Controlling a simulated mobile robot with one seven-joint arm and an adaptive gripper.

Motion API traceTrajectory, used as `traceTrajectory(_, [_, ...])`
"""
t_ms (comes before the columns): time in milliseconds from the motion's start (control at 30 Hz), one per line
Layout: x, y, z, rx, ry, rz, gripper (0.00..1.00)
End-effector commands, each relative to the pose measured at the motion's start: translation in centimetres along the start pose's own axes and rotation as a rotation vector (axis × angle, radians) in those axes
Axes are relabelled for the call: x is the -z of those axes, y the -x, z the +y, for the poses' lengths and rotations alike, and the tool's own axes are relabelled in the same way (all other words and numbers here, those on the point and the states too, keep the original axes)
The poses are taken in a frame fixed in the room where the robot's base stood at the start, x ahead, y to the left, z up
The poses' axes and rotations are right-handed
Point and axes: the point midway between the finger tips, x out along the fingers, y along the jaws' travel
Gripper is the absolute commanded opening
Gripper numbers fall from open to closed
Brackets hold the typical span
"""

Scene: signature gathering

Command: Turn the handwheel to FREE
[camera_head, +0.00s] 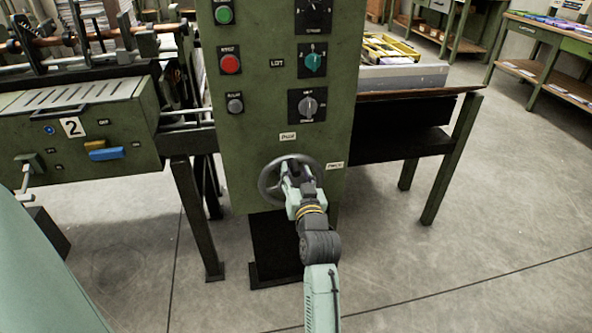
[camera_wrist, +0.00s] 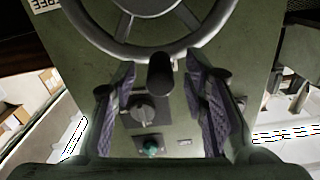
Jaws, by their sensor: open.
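The dark handwheel (camera_head: 268,185) is on the lower front of the green cabinet. A small label (camera_head: 335,165) right of the wheel looks like FREE; another label (camera_head: 288,136), hard to read, sits above it. In the wrist view the wheel's rim (camera_wrist: 100,37) and spokes fill the top, with an upside-down FREE label (camera_wrist: 45,3) at the upper left. A dark knob handle (camera_wrist: 160,76) sticks out from the rim. My gripper (camera_head: 290,168) is open in front of the wheel's upper part. In the wrist view its fingers (camera_wrist: 160,88) stand either side of the knob, with gaps.
Above the wheel, the cabinet carries a grey rotary switch (camera_head: 307,106), a teal knob (camera_head: 313,63) and a red button (camera_head: 230,64). A table (camera_head: 455,125) stands at right. The floor in front is clear.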

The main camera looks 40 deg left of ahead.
Motion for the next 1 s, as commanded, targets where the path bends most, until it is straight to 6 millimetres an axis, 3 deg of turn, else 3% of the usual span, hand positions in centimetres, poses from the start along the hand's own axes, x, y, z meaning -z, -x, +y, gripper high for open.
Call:
traceTrajectory(367, [-0.04, -0.71, -0.02, 0.000, 0.000, 0.000, 0.40])
traceTrajectory(1000, [-0.02, -0.68, -0.02, 0.000, 0.000, 0.000, 0.00])
